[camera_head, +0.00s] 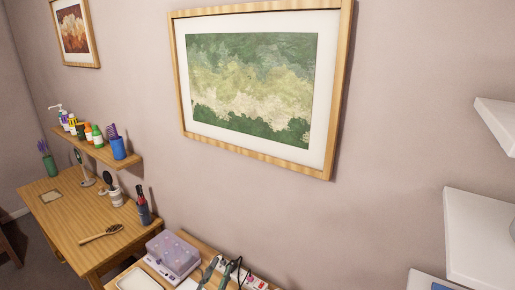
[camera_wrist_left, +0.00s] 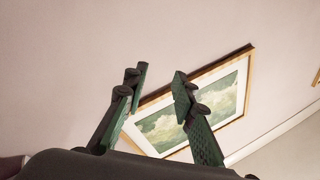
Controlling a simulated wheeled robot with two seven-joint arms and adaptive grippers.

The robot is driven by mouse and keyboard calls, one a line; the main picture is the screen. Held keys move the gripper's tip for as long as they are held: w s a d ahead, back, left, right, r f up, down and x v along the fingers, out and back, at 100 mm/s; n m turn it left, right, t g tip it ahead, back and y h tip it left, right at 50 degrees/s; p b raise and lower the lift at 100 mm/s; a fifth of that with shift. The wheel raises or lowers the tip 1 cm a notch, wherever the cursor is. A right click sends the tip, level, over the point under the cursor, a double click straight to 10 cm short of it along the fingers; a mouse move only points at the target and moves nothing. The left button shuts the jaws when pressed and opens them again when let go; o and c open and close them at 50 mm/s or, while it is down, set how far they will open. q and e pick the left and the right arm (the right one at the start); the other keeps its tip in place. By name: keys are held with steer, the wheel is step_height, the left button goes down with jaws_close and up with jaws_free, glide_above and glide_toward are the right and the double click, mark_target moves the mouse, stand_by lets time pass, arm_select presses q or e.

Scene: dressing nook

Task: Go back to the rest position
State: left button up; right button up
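My left gripper (camera_wrist_left: 160,82) is open in the left wrist view, its two green-and-black fingers apart with nothing between them. Behind the fingers are the wall and a framed green picture (camera_wrist_left: 214,98). In the head view my left gripper (camera_head: 219,268) shows only as fingertips at the bottom edge, in front of the low table; the arm below is cut off. My right gripper is in neither view.
A wooden desk (camera_head: 65,215) with a hairbrush (camera_head: 101,234) and dark bottle (camera_head: 143,205) stands at left, below a shelf (camera_head: 125,160) of bottles. A lilac-lidded box (camera_head: 173,252) sits near my left gripper. White shelves (camera_head: 480,235) are at right.

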arm_select(q)
steer(key=s+a+f+n+g+y, duration=0.4)
steer(key=a+f, duration=0.5)
steer(key=f, duration=0.2)
steer(key=s+a+f+n+g+y, duration=0.3)
steer(key=s+a+f+n+y, duration=0.15)
steer(key=a+f, duration=0.6)
steer(key=s+a+f+n+g, duration=0.1)
steer(key=s+a+f+g, duration=0.15)
steer(key=s+f, duration=0.5)
steer(key=s+a+f+g, duration=0.1)
steer(key=s+f+g, duration=0.3)
steer(key=s, duration=0.7)
steer(key=s+a+f+n+g, duration=0.1)
steer(key=s+f+g, duration=0.3)
steer(key=s, duration=0.5)
step_height(320, 180, down, 29)
steer(key=s+d+h, duration=0.1)
steer(key=s+f+m+g, duration=0.1)
steer(key=s+f, duration=1.7)
steer(key=s, duration=0.2)
steer(key=shift+s+d+f+g, duration=0.15)
steer(key=shift+s+g, duration=0.1)
steer(key=shift+g, duration=0.1)
